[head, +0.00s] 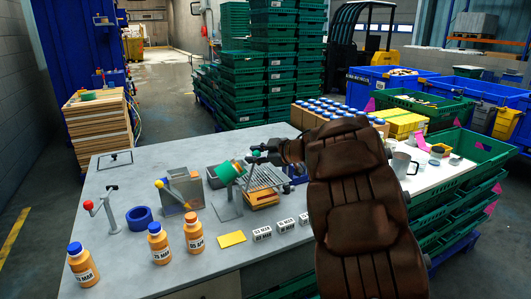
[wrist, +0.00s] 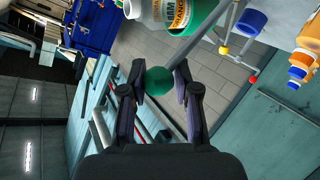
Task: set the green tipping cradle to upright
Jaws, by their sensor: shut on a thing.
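The green tipping cradle (head: 229,173) is tilted on its grey stand (head: 229,208) near the middle of the table in the head view. In the wrist view the green cradle (wrist: 206,14) is at the top edge, partly cut off, with a white bottle (wrist: 148,12) with an orange label at it. My gripper (head: 257,156) is just right of the cradle. In the wrist view my gripper (wrist: 159,81) is shut on a round green knob (wrist: 159,80), one finger on each side.
A wire rack (head: 265,178) stands close right of the cradle. A grey box with a yellow-knobbed lever (head: 174,190) stands left, beside a blue ring (head: 139,217). Orange bottles (head: 159,243) line the front. A yellow card (head: 232,239) and white labelled blocks (head: 262,233) lie nearby.

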